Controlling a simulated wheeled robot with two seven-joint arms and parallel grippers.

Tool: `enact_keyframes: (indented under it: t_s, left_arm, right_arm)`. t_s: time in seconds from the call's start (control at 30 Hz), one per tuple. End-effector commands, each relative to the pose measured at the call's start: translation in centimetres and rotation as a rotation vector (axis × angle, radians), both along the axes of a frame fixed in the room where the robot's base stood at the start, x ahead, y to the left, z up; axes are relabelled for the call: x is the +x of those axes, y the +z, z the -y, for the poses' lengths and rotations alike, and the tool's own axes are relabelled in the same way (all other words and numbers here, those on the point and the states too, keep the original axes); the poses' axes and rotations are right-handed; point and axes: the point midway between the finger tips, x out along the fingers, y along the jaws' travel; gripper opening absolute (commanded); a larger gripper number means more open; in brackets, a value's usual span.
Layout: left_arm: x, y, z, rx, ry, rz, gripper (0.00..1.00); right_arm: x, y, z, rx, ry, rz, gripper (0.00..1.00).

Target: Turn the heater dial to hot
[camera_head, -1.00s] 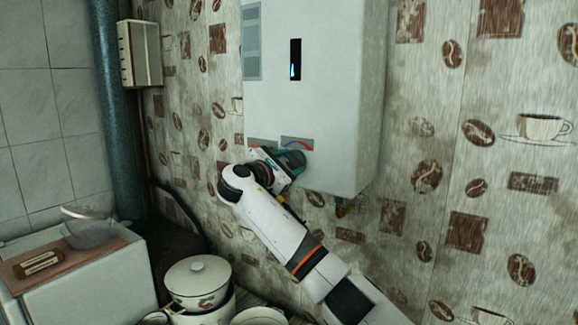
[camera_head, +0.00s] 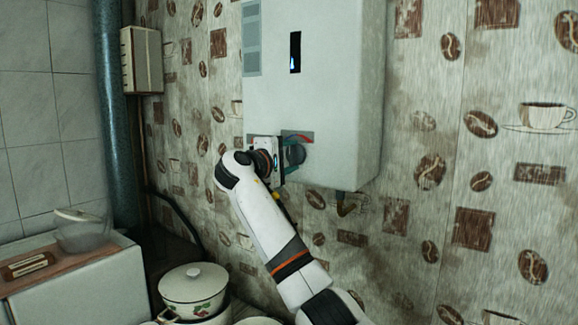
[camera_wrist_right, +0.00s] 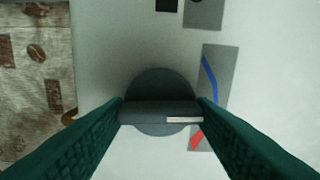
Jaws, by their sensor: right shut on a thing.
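The heater (camera_head: 335,90) is a pale grey box on the wall. Its dial (camera_wrist_right: 160,85) is a round dark grey knob with a raised bar across it. In the right wrist view the green fingers of my right gripper (camera_wrist_right: 160,113) are shut on the two ends of this bar. A white mark (camera_wrist_right: 185,120) on the bar points towards a grey plate with a blue stripe (camera_wrist_right: 209,78) and a red stripe (camera_wrist_right: 196,138), and lies nearer the red one. In the head view my right gripper (camera_head: 290,156) is at the heater's lower front. My left gripper is out of view.
A pipe fitting (camera_head: 346,203) hangs under the heater. A lidded white pot (camera_head: 193,292) stands below left. A glass bowl (camera_head: 82,232) sits on a white cabinet at the left, near a blue vertical pipe (camera_head: 118,120). The space right of the heater is clear.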

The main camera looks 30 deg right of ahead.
Motion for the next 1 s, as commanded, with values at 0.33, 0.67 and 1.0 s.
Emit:
enact_keyframes:
  t_s: [0.33,0.67,1.0]
  left_arm:
    - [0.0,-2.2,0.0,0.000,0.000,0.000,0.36]
    - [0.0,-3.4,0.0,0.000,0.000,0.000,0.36]
    - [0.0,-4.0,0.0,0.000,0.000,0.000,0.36]
  right_arm:
    - [0.1,-0.6,0.0,0.130,-0.001,0.301,0.28]
    - [0.1,-0.7,-0.1,0.250,-0.002,0.588,0.28]
    - [0.2,-0.7,-0.1,0.359,-0.003,0.849,0.28]
